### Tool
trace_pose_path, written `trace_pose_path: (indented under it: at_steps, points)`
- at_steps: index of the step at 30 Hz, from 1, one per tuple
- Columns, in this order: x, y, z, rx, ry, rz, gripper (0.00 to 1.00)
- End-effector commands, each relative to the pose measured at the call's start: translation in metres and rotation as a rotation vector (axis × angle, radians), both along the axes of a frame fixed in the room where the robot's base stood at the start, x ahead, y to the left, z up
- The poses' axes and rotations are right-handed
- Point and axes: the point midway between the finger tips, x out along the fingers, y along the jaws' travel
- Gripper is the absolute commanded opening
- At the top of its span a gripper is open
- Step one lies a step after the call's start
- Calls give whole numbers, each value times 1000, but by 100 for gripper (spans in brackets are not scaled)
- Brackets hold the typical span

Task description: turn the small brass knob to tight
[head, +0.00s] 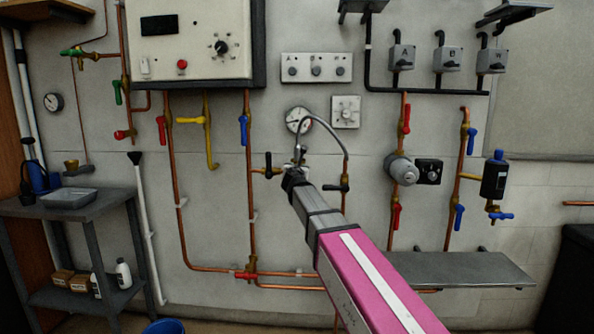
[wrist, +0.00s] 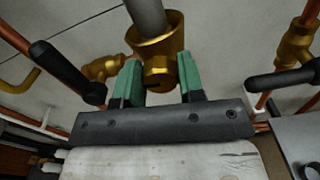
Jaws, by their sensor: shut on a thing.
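The small brass knob (wrist: 158,77) shows between the green finger pads of my gripper (wrist: 160,82) in the wrist view. My gripper is shut on it; how far the knob is turned cannot be told. A larger brass fitting (wrist: 162,38) stands just above the knob, with a grey hose (wrist: 147,12) entering its top. In the head view my gripper (head: 294,172) reaches the lower left end of the looped grey hose (head: 322,121). There my arm and gripper hide the knob.
Black levers (wrist: 68,72) and (wrist: 282,79) flank my gripper close by. A round gauge (head: 297,119) is above it. A red-handled valve (head: 245,275) sits on the low pipe. A grey shelf (head: 470,269) is at lower right, and a workbench (head: 100,200) at left.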

Motion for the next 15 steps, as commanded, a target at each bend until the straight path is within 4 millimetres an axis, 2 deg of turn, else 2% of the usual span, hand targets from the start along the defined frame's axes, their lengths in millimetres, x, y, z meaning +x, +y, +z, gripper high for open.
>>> trace_pose_path:
  at_steps: [7, 8, 9, 15]
  points:
    - [0, 0, 0, 2, 0, 0, 12]
    - [0, 0, 0, 2, 0, 0, 46]
    - [0, 0, 0, 2, 0, 0, 59]
    - [0, 0, 0, 1, 0, 0, 61]
